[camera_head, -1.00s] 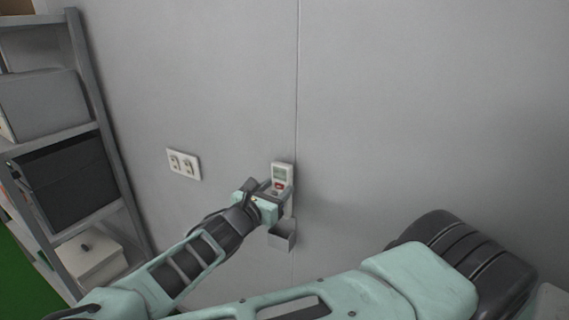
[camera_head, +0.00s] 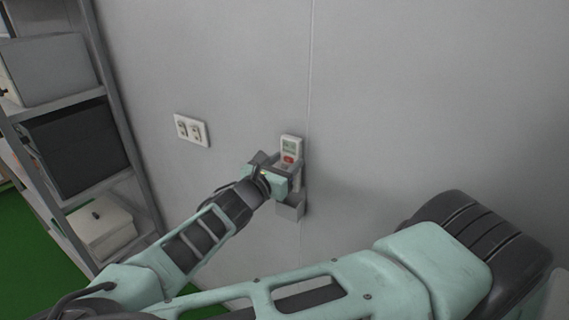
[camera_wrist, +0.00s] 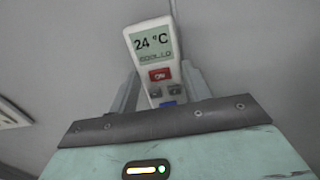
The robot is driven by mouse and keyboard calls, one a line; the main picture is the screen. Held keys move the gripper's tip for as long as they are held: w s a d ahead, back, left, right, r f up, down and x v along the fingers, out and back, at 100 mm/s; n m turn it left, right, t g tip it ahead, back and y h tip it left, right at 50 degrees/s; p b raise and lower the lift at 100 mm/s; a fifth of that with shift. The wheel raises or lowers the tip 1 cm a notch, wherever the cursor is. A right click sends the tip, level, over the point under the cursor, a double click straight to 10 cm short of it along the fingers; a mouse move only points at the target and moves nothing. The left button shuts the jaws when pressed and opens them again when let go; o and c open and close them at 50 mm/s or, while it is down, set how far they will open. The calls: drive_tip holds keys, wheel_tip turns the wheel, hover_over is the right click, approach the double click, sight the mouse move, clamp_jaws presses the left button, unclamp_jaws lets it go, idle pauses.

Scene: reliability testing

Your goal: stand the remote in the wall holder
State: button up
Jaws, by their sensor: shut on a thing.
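The remote (camera_head: 290,147) is white with a grey screen and a red button, and it stands nearly upright close to the wall. My gripper (camera_head: 279,168) is shut on its lower part. In the wrist view the remote (camera_wrist: 152,50) shows "24 °C" on its screen, with its upper part rising above the fingers (camera_wrist: 160,90). The wall holder (camera_head: 290,207) is a small grey box on the wall just below my gripper. The remote's lower end is hidden behind my gripper, so I cannot tell whether it is inside the holder.
A white double wall socket (camera_head: 192,130) is left of the holder; part of it shows in the wrist view (camera_wrist: 12,112). A shelf rack with a black box (camera_head: 75,148), a grey box (camera_head: 52,68) and a white box (camera_head: 100,226) stands at the left. The wall to the right is bare.

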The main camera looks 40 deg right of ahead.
wheel_tip(320, 180, down, 9)
drive_tip(key=b, duration=0.7)
drive_tip(key=shift+r, duration=0.15)
drive_tip(key=o, duration=1.2)
drive_tip(key=b+v, duration=0.5)
drive_tip(key=v, duration=1.2)
drive_tip(key=shift+s+a, duration=0.1)
drive_tip(key=shift+a, duration=0.1)
